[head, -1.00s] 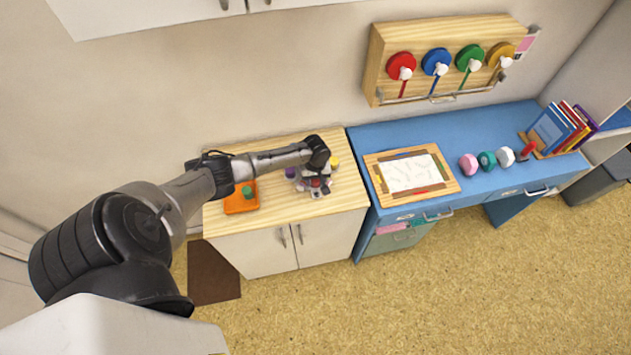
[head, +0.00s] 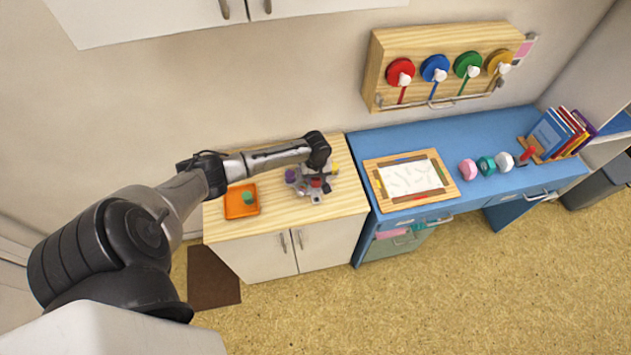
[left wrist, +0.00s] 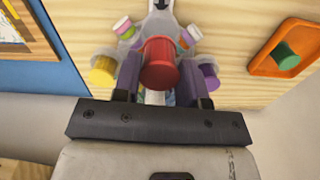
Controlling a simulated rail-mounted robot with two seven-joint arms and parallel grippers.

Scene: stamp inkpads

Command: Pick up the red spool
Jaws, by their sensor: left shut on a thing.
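The red spool (left wrist: 160,66) is large in the middle of the left wrist view, between the two dark fingers of my left gripper (left wrist: 158,82). My left gripper is shut on it. In the head view the red spool (head: 316,183) is a small red patch below the dark wrist of my left arm, over a grey holder (head: 301,190) on the wooden cabinet top. I cannot tell whether the spool is clear of the holder. My right gripper is not in view.
A yellow spool (left wrist: 103,70) and a purple spool (left wrist: 209,76) stand close on either side. A green spool (head: 247,198) sits in an orange tray (head: 233,211) to the left. A blue desk (head: 440,215) with a framed board (head: 377,183) adjoins on the right.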

